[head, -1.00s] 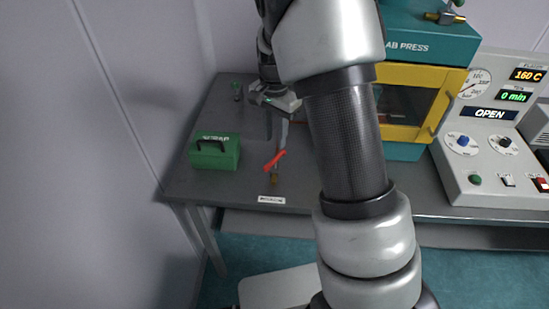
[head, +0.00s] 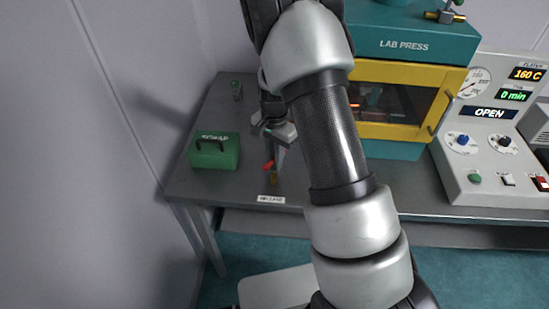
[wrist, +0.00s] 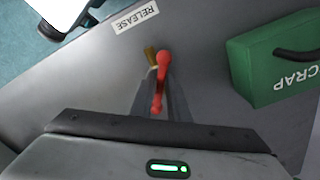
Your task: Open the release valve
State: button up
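The release valve is a red lever (wrist: 162,69) on a small brass body (wrist: 150,56), on the grey bench beside a white RELEASE label (wrist: 136,17). In the head view, part of the red lever (head: 268,166) and the brass body (head: 274,180) show beneath my gripper (head: 279,160). In the wrist view my gripper (wrist: 159,88) points down over the lever, with a grey finger on either side of it. Whether the fingers touch or squeeze the lever is not clear. Part of the lever is hidden in the head view.
A green SCRAP box (head: 214,152) stands left of the valve. The yellow-framed lab press (head: 405,46) and a control console (head: 487,150) reading OPEN stand to the right.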

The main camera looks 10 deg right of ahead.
grip_shut()
jog(key=shift+n+b, duration=0.7)
jog(key=shift+n, duration=0.6)
jog(key=shift+n+b, duration=0.65)
jog(key=shift+n, duration=1.35)
jog(key=shift+o, duration=2.2)
grip_release()
